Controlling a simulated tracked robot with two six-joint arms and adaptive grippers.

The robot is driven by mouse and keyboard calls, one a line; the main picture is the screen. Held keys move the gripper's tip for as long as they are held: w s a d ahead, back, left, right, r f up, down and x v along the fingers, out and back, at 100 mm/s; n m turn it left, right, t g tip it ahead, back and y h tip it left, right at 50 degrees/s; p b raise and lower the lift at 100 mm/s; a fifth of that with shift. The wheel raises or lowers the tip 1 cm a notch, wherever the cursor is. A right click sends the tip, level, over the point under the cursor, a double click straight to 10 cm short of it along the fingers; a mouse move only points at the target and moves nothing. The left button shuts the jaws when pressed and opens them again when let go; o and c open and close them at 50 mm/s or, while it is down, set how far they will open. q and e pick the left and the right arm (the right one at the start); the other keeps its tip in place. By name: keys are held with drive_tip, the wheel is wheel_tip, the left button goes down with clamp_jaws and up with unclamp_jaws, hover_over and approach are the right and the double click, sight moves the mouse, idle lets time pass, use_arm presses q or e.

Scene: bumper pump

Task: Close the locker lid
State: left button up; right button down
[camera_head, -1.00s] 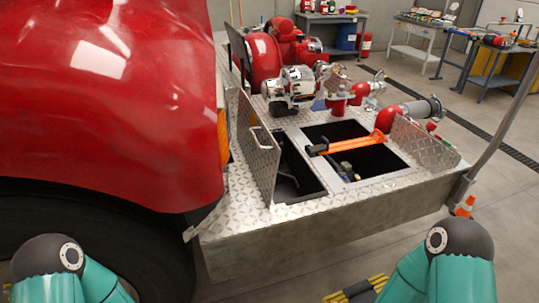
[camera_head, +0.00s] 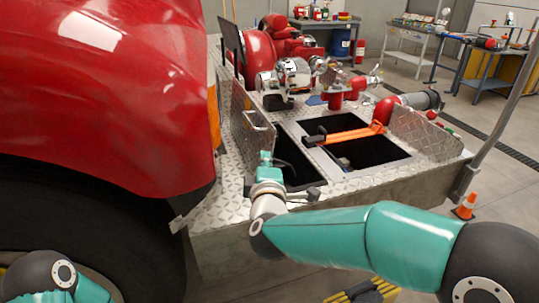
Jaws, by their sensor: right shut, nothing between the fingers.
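The locker is a tread-plate deck with two square openings. A silver tread-plate lid with a bar handle (camera_head: 257,122) stands upright, open, along the left side of the left opening (camera_head: 293,158). A second tread-plate lid (camera_head: 422,133) stands open, leaning, at the right side of the right opening (camera_head: 365,152). My right gripper (camera_head: 265,157) is shut and empty, at the near end of the left lid and below its handle; whether it touches the lid is unclear. It hides the lid's near lower part. My left gripper is out of view; only part of my left arm shows at bottom left.
An orange-handled tool (camera_head: 347,135) lies across the right opening. Red pump fittings (camera_head: 290,80) stand behind the openings. The red vehicle body (camera_head: 100,90) is close on the left. A pole rises at the right, near an orange cone (camera_head: 465,206).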

drive_tip(key=a, duration=0.2)
approach(268, 130)
drive_tip(key=w+a, duration=0.4)
drive_tip(key=d, duration=0.3)
drive_tip(key=shift+f+y, duration=0.1)
drive_tip(key=shift+y, duration=0.3)
drive_tip(key=shift+w+d+n, duration=0.2)
drive_tip(key=shift+d+n, duration=0.1)
drive_tip(key=shift+d, duration=0.2)
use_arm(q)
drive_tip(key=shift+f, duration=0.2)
use_arm(e)
drive_tip(key=shift+d, duration=0.1)
